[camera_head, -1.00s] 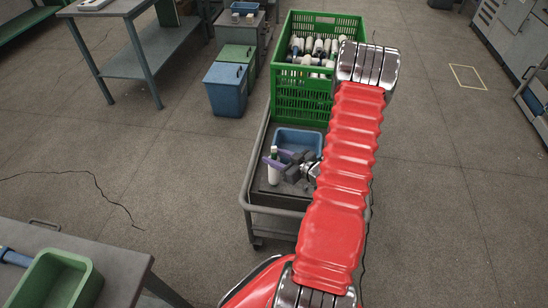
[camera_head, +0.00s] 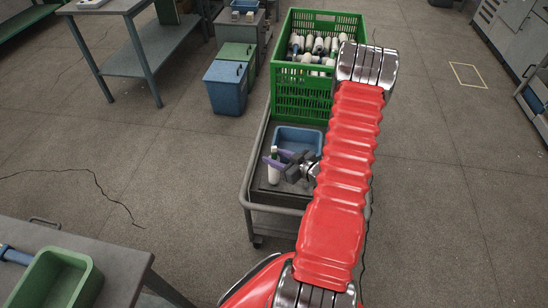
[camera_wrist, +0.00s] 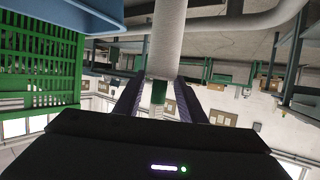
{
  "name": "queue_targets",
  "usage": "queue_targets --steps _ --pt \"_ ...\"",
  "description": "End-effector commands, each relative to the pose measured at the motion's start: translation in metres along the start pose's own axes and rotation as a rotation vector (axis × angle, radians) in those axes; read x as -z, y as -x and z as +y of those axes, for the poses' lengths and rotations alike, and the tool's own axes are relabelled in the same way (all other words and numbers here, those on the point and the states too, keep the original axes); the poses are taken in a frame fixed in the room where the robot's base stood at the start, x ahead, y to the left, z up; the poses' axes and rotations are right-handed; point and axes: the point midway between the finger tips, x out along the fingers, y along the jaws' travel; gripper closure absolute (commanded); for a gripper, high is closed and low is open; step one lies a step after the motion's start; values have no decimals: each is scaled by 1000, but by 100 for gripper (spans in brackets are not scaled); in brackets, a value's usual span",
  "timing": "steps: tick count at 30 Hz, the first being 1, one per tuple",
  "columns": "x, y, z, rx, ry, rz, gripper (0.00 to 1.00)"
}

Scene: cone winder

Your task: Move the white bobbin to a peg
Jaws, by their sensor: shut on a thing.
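The white bobbin (camera_head: 274,173) stands upright at the left side of the grey cart, with a dark green top end. My gripper (camera_head: 273,159), with purple fingers, is shut on its upper part from the right. In the wrist view the bobbin (camera_wrist: 169,42) shows as a pale cylinder with a green end between the two fingers (camera_wrist: 161,88). Whether its lower end touches the cart is hard to tell. No peg can be made out in these frames.
The cart (camera_head: 248,190) carries a blue bin (camera_head: 298,133) just behind the bobbin and a green crate (camera_head: 301,101) of several bobbins. A table with a green tray (camera_head: 88,284) stands front left. My red arm covers the cart's right side.

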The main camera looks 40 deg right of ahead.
Motion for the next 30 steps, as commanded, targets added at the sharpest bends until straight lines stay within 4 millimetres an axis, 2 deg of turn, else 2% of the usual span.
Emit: queue_targets --steps 4,5,13,23,30 --pt "0 0 0 0 1 1 81" --pt "0 0 0 0 0 1 61" --pt "0 0 0 0 1 0 42" --pt "0 2 0 -1 0 0 41" --pt "0 21 1 -3 -1 -1 41"
